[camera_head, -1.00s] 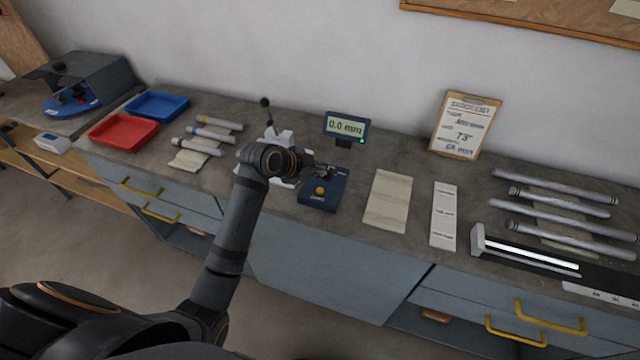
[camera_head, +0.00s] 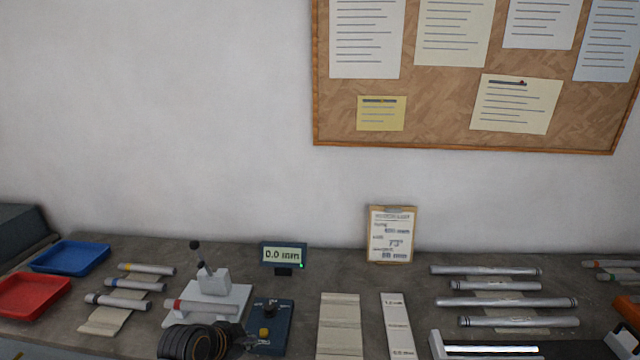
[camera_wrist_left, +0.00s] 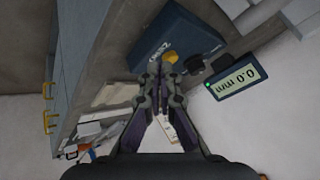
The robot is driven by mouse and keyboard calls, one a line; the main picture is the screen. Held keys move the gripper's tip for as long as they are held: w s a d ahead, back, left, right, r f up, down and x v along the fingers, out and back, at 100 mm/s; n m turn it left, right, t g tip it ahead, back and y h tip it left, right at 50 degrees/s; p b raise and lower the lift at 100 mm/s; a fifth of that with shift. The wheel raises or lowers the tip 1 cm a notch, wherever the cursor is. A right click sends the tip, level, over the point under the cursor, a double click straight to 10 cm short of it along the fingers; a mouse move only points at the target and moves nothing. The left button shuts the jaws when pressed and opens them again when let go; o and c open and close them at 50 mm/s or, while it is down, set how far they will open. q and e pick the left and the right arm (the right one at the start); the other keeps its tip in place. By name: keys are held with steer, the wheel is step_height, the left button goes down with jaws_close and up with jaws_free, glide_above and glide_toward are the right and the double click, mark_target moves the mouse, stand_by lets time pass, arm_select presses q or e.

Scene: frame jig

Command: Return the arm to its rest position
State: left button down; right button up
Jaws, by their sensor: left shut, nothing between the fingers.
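My left gripper (camera_head: 243,345) shows at the bottom of the head view, beside the left edge of the blue box with a yellow button (camera_head: 270,327). Part of my dark wrist is cut off by the bottom edge. In the left wrist view the fingers (camera_wrist_left: 160,75) are together at the tips and hold nothing. There the blue box (camera_wrist_left: 172,42) lies just beyond the fingertips; whether they touch cannot be told. A white lever fixture (camera_head: 215,281) stands behind the wrist with a red-banded tube (camera_head: 200,306) across it. My right gripper is not in view.
A small display (camera_head: 283,256) reads 0.0 mm behind the blue box. A clipboard (camera_head: 391,234) leans on the wall. Red (camera_head: 32,296) and blue (camera_head: 70,257) trays and several tubes lie left; more tubes (camera_head: 500,303) lie right. The wall above the bench is clear up to the corkboard (camera_head: 440,110).

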arm_select(q)
steer(key=s+a+f+n+g+y, duration=0.25)
steer(key=s+n, duration=0.25)
steer(key=s, duration=0.6)
steer(key=s+a+f+n+g+y, duration=0.1)
steer(key=s+a+f+n, duration=0.3)
steer(key=s, duration=0.6)
step_height(320, 180, down, 27)
steer(key=s+a+n+g+b, duration=0.1)
steer(key=s+a+n, duration=0.1)
steer(key=s, duration=0.1)
steer(key=s+f+g+b, duration=0.1)
steer(key=s+f, duration=1.5)
steer(key=s, duration=0.1)
steer(key=shift+s+a+f, duration=0.3)
steer(key=shift+a, duration=0.1)
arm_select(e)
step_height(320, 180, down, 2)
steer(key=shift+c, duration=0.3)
